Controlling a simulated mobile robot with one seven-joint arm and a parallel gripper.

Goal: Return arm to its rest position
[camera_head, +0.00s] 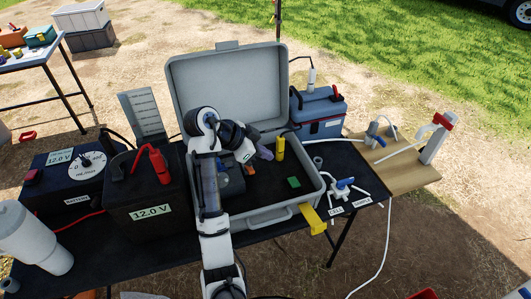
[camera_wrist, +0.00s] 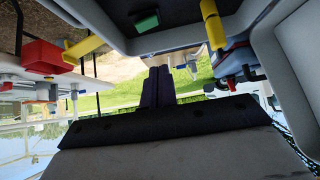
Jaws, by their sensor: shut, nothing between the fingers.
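My arm reaches up from the bottom of the head view and bends over the open grey case (camera_head: 258,216). My gripper (camera_head: 266,153) is above the case interior, left of an upright yellow cylinder (camera_head: 280,149). In the wrist view its dark fingers (camera_wrist: 158,86) are together with nothing between them. A green block (camera_head: 294,182) lies on the dark case floor, to the right. The wrist view also shows the green block (camera_wrist: 146,21) and the yellow cylinder (camera_wrist: 213,25), both apart from the fingers. My arm hides part of the case's left side.
The raised case lid (camera_head: 228,90) stands behind my gripper. A 12 V battery (camera_head: 146,195) is left of my arm. A blue-grey box (camera_head: 321,112) and a blue-handled valve (camera_head: 343,185) are to the right. A yellow piece (camera_head: 314,221) juts at the case's front corner.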

